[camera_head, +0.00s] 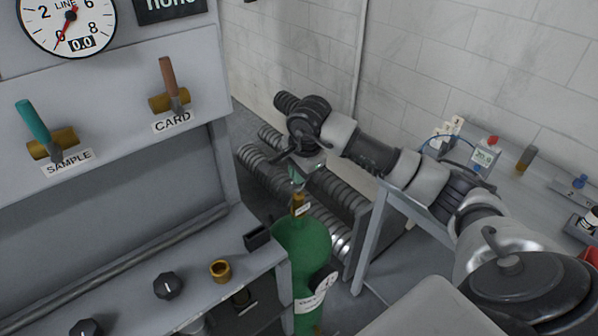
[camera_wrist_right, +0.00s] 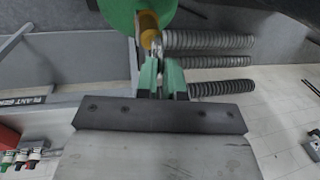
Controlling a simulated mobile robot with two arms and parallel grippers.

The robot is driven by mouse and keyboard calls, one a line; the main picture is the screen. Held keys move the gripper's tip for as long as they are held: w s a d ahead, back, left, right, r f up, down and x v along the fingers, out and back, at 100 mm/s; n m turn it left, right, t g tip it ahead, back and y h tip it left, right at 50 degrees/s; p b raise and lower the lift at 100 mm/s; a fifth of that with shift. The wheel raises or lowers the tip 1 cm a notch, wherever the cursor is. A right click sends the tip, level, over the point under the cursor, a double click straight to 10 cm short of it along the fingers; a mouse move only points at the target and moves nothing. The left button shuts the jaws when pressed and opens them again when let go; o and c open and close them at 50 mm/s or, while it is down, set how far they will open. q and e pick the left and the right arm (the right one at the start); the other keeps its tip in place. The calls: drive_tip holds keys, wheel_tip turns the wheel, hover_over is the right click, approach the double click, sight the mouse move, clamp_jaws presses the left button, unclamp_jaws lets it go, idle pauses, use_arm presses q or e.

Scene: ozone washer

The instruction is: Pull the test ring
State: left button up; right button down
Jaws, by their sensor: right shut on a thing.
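A green gas cylinder (camera_head: 303,245) stands beside the panel's right side, with a brass valve fitting (camera_head: 298,205) and a small tag on top. My right gripper (camera_head: 297,178) is just above this fitting. In the right wrist view its two green fingers (camera_wrist_right: 160,68) are closed together in front of the brass fitting (camera_wrist_right: 149,28) and the green cylinder (camera_wrist_right: 119,12). A small grey metal piece (camera_wrist_right: 157,44), seemingly the test ring, shows at the fingertips. The fingers hide most of it, so its shape is unclear. My left gripper is not in view.
The grey panel with a gauge (camera_head: 68,20), SAMPLE lever (camera_head: 35,122), CARD lever (camera_head: 169,75) and knobs (camera_head: 168,285) fills the left. Ribbed grey coils (camera_head: 262,165) lie behind the cylinder. A bench (camera_head: 440,168) with small instruments stands at right.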

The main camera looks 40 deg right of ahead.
drive_tip(key=shift+r+b, duration=0.3)
drive_tip(key=shift+r, duration=0.65)
drive_tip(key=c, duration=1.2)
unclamp_jaws()
drive_tip(key=shift+c, duration=0.2)
